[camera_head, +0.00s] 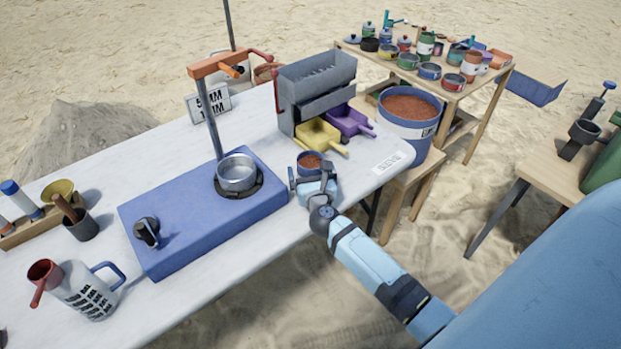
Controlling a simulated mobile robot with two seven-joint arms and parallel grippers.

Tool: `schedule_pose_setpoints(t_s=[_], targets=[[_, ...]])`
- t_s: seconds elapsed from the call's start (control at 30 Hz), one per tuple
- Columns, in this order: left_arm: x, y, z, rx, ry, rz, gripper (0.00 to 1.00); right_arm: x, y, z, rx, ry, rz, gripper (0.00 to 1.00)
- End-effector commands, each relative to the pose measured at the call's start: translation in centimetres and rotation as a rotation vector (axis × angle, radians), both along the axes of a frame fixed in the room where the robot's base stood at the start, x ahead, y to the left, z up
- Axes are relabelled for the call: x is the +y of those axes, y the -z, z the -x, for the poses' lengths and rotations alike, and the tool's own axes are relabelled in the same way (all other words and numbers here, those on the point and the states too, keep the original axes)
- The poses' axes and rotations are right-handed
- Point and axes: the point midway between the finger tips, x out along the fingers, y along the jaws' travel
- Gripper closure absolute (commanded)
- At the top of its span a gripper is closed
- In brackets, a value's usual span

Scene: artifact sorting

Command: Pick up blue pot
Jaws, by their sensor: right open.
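A small pot (311,161) with a bluish rim and reddish-brown contents stands on the white table near its right end. My right gripper (312,176) is at the pot's near side, open, with one finger to the left and one to the right of it. Whether the fingers touch the pot cannot be told. The gripper hides the pot's lower front. A large blue bucket (411,131), also full of reddish-brown material, stands on a wooden stool to the right. My left gripper is out of view.
A blue machine (200,226) with a metal bowl (237,174) stands left of the gripper. Yellow (318,136) and purple (349,121) scoops and a grey sorter (316,82) are behind the pot. A wooden table (455,88) of pots is at the back right.

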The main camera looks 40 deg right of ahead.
Motion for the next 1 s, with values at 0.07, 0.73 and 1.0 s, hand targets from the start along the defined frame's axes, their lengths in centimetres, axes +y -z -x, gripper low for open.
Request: schedule_pose_setpoints(t_s=[0.07, 0.73, 1.0], targets=[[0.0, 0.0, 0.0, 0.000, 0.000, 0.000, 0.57, -0.1, 0.0, -0.2, 0.001, 0.000, 0.000, 0.00], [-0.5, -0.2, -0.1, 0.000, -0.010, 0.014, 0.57, -0.1, -0.1, -0.2, -0.002, 0.000, 0.001, 0.68], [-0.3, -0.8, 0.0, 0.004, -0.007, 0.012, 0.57, -0.1, -1.8, -0.2, -0.004, 0.001, -0.001, 0.68]])
